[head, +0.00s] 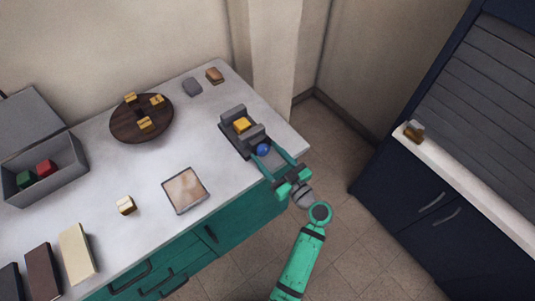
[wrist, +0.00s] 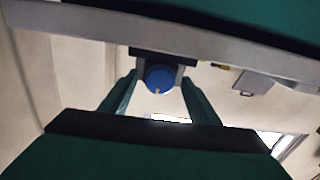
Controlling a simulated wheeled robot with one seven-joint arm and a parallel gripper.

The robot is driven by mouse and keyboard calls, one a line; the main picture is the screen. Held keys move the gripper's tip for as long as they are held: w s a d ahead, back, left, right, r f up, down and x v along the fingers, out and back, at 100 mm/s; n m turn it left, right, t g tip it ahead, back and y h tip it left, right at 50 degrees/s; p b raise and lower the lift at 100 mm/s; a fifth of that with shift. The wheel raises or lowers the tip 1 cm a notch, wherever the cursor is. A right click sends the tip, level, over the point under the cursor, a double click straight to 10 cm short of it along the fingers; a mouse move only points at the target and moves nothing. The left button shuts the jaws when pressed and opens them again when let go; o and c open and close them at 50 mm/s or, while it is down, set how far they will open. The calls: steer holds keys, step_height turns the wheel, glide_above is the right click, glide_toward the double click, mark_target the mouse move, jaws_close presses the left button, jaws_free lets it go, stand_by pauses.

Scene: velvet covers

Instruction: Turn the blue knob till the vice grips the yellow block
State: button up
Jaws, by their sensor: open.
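The vice (head: 238,134) is a dark grey device near the right end of the white worktop. The yellow block (head: 242,124) sits between its two jaws; whether both jaws touch it I cannot tell. The blue knob (head: 263,149) is on the vice's near end, and it also shows in the wrist view (wrist: 160,79) with a small pale mark at its lower edge. My green gripper (head: 276,166) is open, with one finger on each side of the knob. In the wrist view my gripper (wrist: 158,88) shows gaps between both fingers and the knob. The block is hidden there.
On the worktop (head: 155,186) are a round dark board (head: 141,118) with several yellow blocks, a framed tile (head: 186,190), a small cream block (head: 126,205) and a grey box (head: 44,172). A dark cabinet (head: 440,190) stands right, across open floor.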

steer(key=shift+w+a, duration=0.15)
steer(key=shift+c, duration=0.4)
steer(key=c, duration=1)
